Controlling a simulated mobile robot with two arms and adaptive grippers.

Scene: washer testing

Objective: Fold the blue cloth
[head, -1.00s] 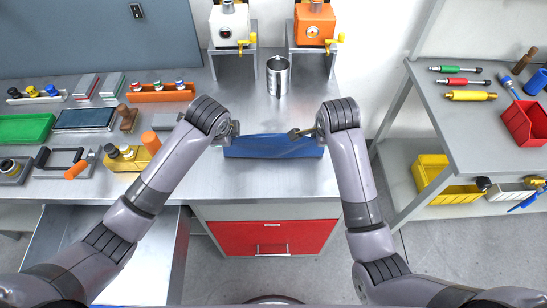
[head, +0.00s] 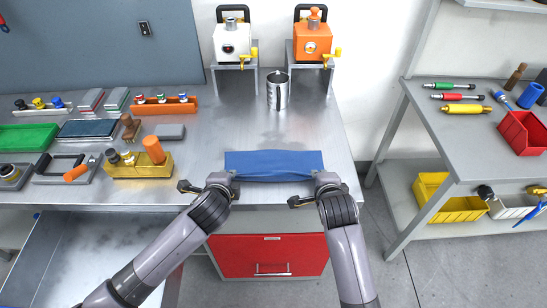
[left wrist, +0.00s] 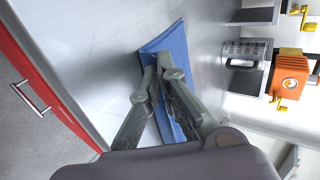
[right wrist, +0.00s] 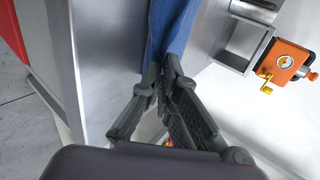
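The blue cloth (head: 272,163) lies as a wide strip near the front edge of the metal bench, its near edge raised and slightly sagging between my grippers. My left gripper (head: 232,176) is at its near left corner. In the left wrist view its fingertips (left wrist: 161,67) are close together on the cloth (left wrist: 176,45). My right gripper (head: 322,177) is at the near right corner. In the right wrist view its fingertips (right wrist: 164,68) are close together at the end of the cloth (right wrist: 172,28). Both look shut on cloth; the pinched fabric is mostly hidden.
A metal mug (head: 278,92) stands behind the cloth, before the white machine (head: 232,42) and orange machine (head: 313,42) on stands. A yellow block with knobs (head: 138,165) and other parts lie to the left. The bench (head: 270,130) between cloth and mug is clear.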

